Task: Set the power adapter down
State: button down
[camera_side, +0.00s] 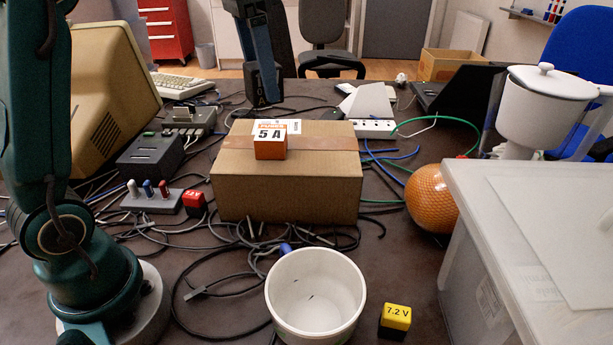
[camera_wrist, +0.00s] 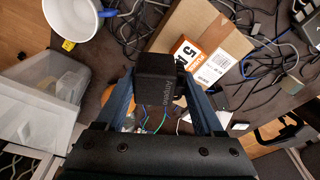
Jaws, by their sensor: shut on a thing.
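The power adapter is a black box with small lettering, seen in the wrist view (camera_wrist: 157,82) between the two blue fingers of my gripper (camera_wrist: 158,95). The fingers are shut on its sides. In the side view my gripper (camera_side: 264,80) hangs from the top edge, behind the cardboard box as seen there. The dark adapter (camera_side: 266,90) is at its lower end, hard to tell from the fingers. It appears to be held up, but I cannot tell its exact height above the desk.
The cardboard box (camera_side: 285,190) carries an orange 5 A block (camera_side: 269,147). A white bucket (camera_side: 315,297), a yellow 7.2 V block (camera_side: 395,319), an orange ball (camera_side: 431,199) and a clear lidded bin (camera_side: 470,270) stand around it. Cables cover much of the desk.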

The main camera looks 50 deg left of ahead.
jog(key=a+f+n+y, duration=0.1)
jog(key=a+f+n, duration=0.55)
jog(key=a, duration=0.45)
jog(key=a+f+n+y, duration=0.1)
jog(key=a+f+n, duration=0.5)
jog(key=a, duration=0.5)
jog(key=shift+g, duration=0.3)
jog(key=f, duration=0.4)
jog(key=s+a+f, duration=0.1)
jog(key=f, duration=0.7)
jog(key=shift+s+a, duration=0.15)
jog(key=shift+f, duration=0.1)
jog(key=shift+f, duration=0.15)
grip_release()
